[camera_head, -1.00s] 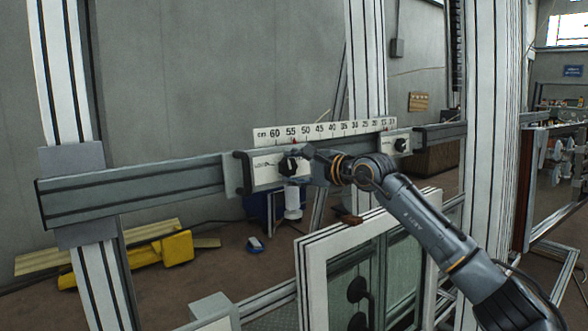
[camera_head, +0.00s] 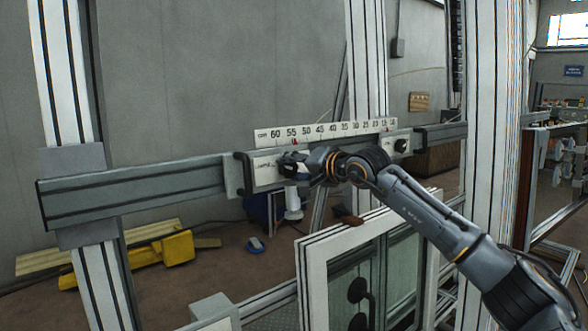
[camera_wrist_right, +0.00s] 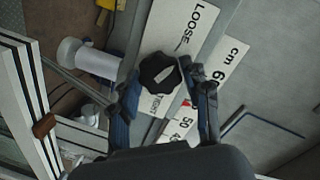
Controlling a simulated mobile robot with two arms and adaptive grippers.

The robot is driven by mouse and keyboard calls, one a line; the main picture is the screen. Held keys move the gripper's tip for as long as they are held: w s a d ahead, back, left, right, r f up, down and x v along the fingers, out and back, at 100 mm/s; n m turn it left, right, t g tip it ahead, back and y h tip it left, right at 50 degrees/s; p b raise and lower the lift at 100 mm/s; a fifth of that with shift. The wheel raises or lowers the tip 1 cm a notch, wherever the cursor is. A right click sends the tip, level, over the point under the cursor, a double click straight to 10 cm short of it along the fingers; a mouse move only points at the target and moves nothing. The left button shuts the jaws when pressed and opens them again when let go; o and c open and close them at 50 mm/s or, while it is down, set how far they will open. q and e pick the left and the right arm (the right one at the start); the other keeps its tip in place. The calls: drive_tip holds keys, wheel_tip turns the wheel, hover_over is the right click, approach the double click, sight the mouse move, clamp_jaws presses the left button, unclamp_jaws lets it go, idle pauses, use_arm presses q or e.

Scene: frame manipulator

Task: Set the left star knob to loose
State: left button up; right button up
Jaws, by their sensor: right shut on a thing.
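The left star knob (camera_wrist_right: 158,70) is black with a pale pointer mark, on a plate (camera_wrist_right: 176,35) lettered LOOSE at one end and TIGHT at the other. My right gripper (camera_wrist_right: 161,84) has one finger on each side of the knob and is shut on it. In the head view my right gripper (camera_head: 291,165) covers most of this knob, at the left end of the scale carriage. I cannot tell from the pointer which setting the knob is at. My left gripper is not in view.
A white centimetre scale (camera_head: 325,132) runs along the top of the grey rail (camera_head: 135,187). A second black knob (camera_head: 401,145) is farther right. A white-framed window (camera_head: 318,270) stands below my right arm. A brown handle-like piece (camera_wrist_right: 44,125) shows near the frame.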

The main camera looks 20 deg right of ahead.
drive_tip(key=shift+r+n, duration=0.1)
drive_tip(key=shift+n, duration=0.8)
drive_tip(key=o, duration=1.1)
drive_tip(key=shift+h, duration=0.3)
drive_tip(key=shift+o, duration=0.2)
drive_tip(key=shift+s, duration=0.15)
drive_tip(key=v, duration=1.1)
drive_tip(key=shift+s+d, duration=0.25)
drive_tip(key=shift+s, duration=0.1)
